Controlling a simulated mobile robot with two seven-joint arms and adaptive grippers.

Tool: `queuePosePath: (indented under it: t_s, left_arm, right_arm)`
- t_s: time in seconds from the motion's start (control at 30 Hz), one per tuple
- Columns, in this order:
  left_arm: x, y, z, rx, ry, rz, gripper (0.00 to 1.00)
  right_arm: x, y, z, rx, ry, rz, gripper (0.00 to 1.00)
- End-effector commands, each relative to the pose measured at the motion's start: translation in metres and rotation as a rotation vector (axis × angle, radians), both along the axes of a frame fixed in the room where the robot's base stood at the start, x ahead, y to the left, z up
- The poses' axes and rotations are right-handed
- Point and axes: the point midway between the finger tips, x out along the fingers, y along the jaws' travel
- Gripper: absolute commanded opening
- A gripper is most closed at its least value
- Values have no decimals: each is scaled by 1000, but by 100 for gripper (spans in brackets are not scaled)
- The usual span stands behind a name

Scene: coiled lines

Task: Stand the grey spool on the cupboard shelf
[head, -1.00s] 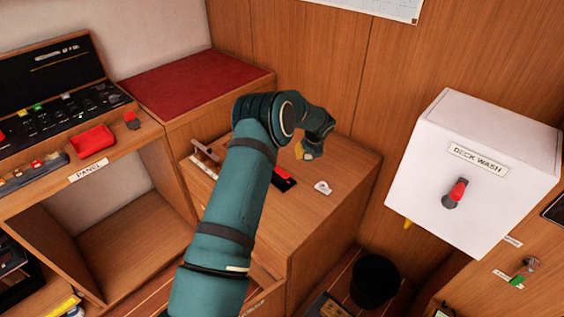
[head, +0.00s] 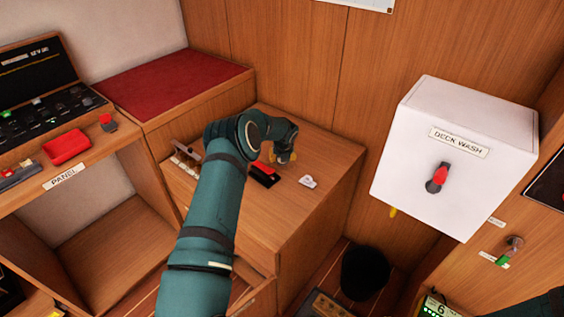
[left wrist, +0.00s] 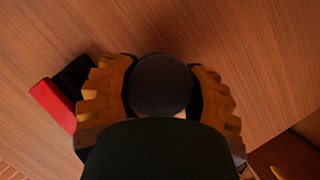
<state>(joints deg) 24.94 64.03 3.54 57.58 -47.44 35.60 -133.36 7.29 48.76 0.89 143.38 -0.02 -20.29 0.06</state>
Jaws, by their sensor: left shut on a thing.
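My left gripper (head: 285,157) is over the top of the wooden cabinet, reached from the lower left in the head view. In the left wrist view its ridged orange-brown fingers (left wrist: 163,95) are shut around a dark grey round-topped thing (left wrist: 163,82), which looks like the grey spool. Its lower part is hidden, and I cannot tell whether it touches the cabinet top. In the head view my arm and fingers hide it. An open cupboard compartment (head: 105,228) is at the left below the PANEL label, with bare floor. My right gripper is not in view.
A red and black object (head: 263,173) lies beside the gripper; a small white item (head: 307,181) lies to its right. A white DECK WASH box (head: 455,155) is on the right wall. A dark bin (head: 364,272) stands below. A red-topped cabinet (head: 165,72) is behind left.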

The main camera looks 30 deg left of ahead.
Motion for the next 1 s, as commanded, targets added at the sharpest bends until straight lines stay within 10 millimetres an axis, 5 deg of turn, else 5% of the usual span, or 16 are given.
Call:
queuePosePath:
  t_s: [0.1, 0.5, 0.53, 0.63, 1.0]
  left_arm:
    - [-1, 0, -18, 0, 3, 1, 10]
    - [0, 0, -23, 1, 1, 0, 10]
    - [-1, 0, -24, 0, 1, 0, 54]
    - [0, 0, -22, 0, 1, 0, 84]
    - [0, 0, -20, 0, 1, 0, 84]
  right_arm:
    - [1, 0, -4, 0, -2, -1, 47]
    - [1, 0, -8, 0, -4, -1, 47]
    - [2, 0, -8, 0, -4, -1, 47]
    - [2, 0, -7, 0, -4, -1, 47]
    - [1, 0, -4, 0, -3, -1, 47]
